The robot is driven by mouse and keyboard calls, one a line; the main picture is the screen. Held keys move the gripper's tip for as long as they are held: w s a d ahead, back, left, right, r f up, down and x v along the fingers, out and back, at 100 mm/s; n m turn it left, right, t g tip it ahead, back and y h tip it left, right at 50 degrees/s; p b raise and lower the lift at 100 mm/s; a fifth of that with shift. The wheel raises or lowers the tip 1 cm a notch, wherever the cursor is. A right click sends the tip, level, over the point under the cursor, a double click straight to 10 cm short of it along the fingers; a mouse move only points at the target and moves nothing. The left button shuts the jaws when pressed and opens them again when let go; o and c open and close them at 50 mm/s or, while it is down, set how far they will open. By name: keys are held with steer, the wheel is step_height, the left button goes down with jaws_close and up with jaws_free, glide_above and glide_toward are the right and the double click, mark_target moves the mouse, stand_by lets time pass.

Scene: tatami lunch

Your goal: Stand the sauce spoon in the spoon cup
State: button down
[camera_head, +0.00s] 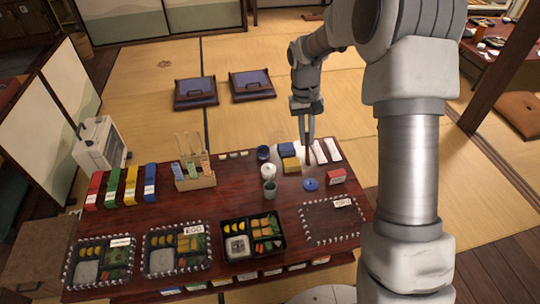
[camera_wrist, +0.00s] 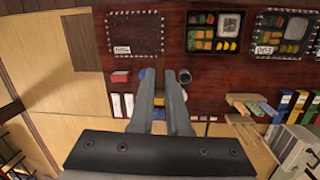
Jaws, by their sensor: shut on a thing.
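My gripper (camera_head: 306,141) hangs over the far right part of the dark red table. Its fingers also show in the wrist view (camera_wrist: 160,78). It is shut on a thin dark reddish-brown thing (camera_head: 308,156), apparently the sauce spoon, which points down below the fingertips; its lower end is hard to make out. A grey-green cup (camera_head: 270,188), apparently the spoon cup, stands upright nearer the camera and left of the gripper. It also shows just right of the fingers in the wrist view (camera_wrist: 185,77). The spoon and this cup are apart.
Near the gripper are a white pot (camera_head: 268,171), a dark blue cup (camera_head: 263,153), a yellow block (camera_head: 291,164), a round blue thing (camera_head: 311,184) and a red box (camera_head: 336,177). A wooden rack (camera_head: 194,180) stands left. Lunch boxes (camera_head: 253,257) line the near edge.

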steer(key=w+a+f+t+b, duration=0.1)
steer(key=w+a+f, duration=0.25)
steer(key=f, duration=0.35)
steer(key=w+a+f+n+y+b, duration=0.1)
steer(key=w+a+f, duration=0.25)
steer(key=f, duration=0.25)
steer(key=w+a+f+t+b, duration=0.1)
steer(key=w+a+f, duration=0.25)
steer(key=f, duration=0.35)
step_height(320, 180, down, 11)
steer(key=b, duration=0.5)
steer(key=shift+w+d+g+b, duration=0.25)
steer(key=shift+d+g+b, duration=0.05)
steer(key=shift+d+b, duration=0.1)
steer(key=shift+r, duration=0.1)
steer(key=c, duration=0.8)
jaws_free()
